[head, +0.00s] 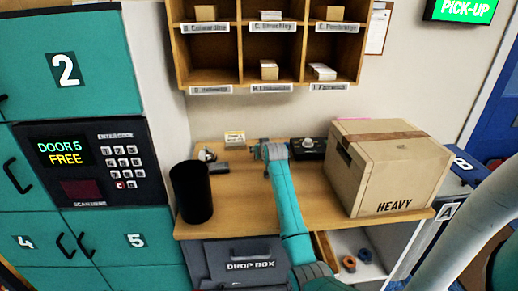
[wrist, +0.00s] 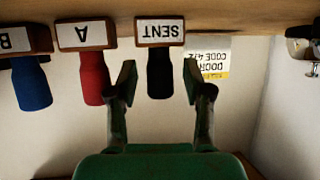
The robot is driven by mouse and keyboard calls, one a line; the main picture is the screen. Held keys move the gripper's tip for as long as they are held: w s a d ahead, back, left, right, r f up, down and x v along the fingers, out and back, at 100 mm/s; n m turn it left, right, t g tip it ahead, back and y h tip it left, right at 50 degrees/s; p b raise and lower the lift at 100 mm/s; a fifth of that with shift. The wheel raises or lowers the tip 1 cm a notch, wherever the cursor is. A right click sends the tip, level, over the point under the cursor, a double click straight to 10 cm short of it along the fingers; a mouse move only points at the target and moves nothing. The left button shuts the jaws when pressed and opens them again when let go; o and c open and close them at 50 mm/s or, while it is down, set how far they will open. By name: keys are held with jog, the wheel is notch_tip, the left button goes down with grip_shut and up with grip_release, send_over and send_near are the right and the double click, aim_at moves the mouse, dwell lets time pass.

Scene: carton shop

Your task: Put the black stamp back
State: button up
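The wrist view is upside down. The black stamp (wrist: 160,74), with a wooden base labelled SENT, hangs handle-down in that picture. My gripper (wrist: 160,82) is open, with one finger on each side of the black handle and a visible gap on both sides. The red stamp (wrist: 94,78), labelled A, and the blue stamp (wrist: 31,84), labelled B, are in a row beside it. In the head view my gripper (head: 268,151) is at the back of the wooden desk (head: 245,205). I cannot make out the stamps there.
A door code card (head: 235,139) stands left of my gripper; it also shows in the wrist view (wrist: 209,60). A black cup (head: 191,192) stands at the left, a HEAVY carton (head: 385,165) at the right. A black device (head: 310,149) is beside my gripper. Pigeonholes (head: 240,60) hang above.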

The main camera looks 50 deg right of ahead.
jog(key=shift+r, duration=0.2)
jog(key=v, duration=1.2)
jog(key=shift+f, duration=0.15)
